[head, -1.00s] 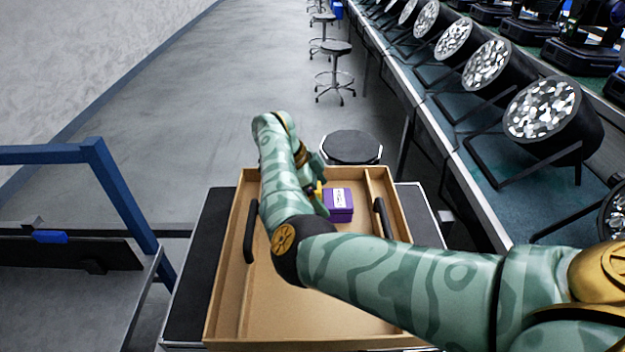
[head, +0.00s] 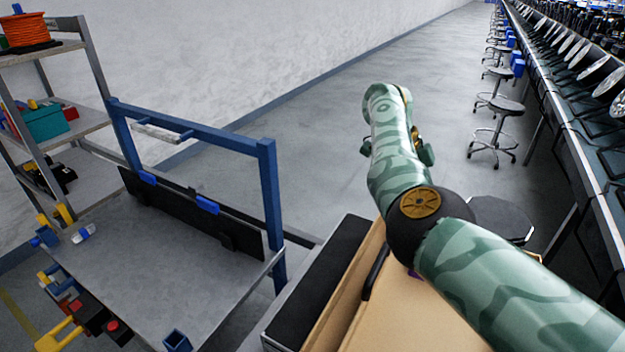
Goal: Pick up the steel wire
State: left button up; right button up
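I cannot make out a steel wire for certain in this view. An orange spool (head: 24,32) sits on the top shelf at the far left; I cannot tell what is wound on it. My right arm comes in from the lower right and reaches over the wooden tray. My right gripper (head: 422,150) is mostly hidden behind the arm's end link, so its fingers cannot be read. My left gripper is out of view.
The wooden tray (head: 405,318) with a black handle (head: 375,272) lies under my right arm. A grey workbench (head: 165,275) with a blue frame (head: 271,200) stands left. A shelf rack holds a teal box (head: 46,122). Stools (head: 495,130) line the right; open floor lies beyond.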

aim_at(84, 233)
jog(key=u, duration=1.3)
